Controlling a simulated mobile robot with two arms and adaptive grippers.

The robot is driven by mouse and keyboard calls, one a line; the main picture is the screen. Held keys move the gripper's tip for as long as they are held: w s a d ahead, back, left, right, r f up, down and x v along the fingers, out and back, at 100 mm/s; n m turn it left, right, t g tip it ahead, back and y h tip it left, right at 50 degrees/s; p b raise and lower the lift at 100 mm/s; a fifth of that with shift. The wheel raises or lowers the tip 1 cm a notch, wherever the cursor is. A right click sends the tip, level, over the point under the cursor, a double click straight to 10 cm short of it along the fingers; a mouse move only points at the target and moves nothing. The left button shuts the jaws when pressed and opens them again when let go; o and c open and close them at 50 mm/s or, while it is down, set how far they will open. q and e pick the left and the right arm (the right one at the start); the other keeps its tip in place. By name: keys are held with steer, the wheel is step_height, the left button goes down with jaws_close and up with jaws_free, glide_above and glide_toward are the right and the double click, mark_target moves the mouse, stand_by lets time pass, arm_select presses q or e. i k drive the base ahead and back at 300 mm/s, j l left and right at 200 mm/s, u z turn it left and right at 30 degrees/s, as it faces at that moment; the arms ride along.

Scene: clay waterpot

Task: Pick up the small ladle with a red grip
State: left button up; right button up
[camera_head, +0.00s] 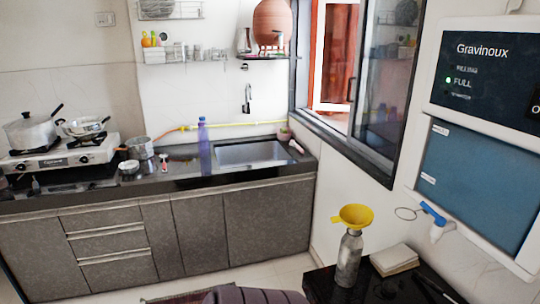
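A small item with a red upper part (164,162) stands or lies on the dark counter, between the small steel pot (139,147) and the purple bottle (204,146). It is too small to tell whether it is the ladle with the red grip. Another small pale, reddish item (296,146) lies at the counter's right end, beside the sink; its kind is unclear. I see no other clear sign of the ladle. Neither of my grippers shows in the head view.
The counter (180,174) runs along the back wall with a stove (62,154) at left and a sink (250,152) at right. A clay pot (272,23) sits on a wall shelf. A low black table (322,284) bears a bottle with a yellow funnel (354,215).

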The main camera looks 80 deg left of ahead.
mark_target(164, 156)
steer(key=u, duration=3.4)
steer(key=i+l+u, duration=0.2)
steer(key=i, duration=0.45)
steer(key=i+l+u, duration=0.15)
steer(key=i, duration=0.5)
steer(key=i+l+u, duration=0.2)
steer(key=i, duration=0.4)
steer(key=i+l+u, duration=0.2)
steer(key=i+l, duration=0.15)
steer(key=i, duration=0.25)
steer(key=i+l+u, duration=0.15)
steer(key=i+l, duration=0.3)
steer(key=i, duration=0.15)
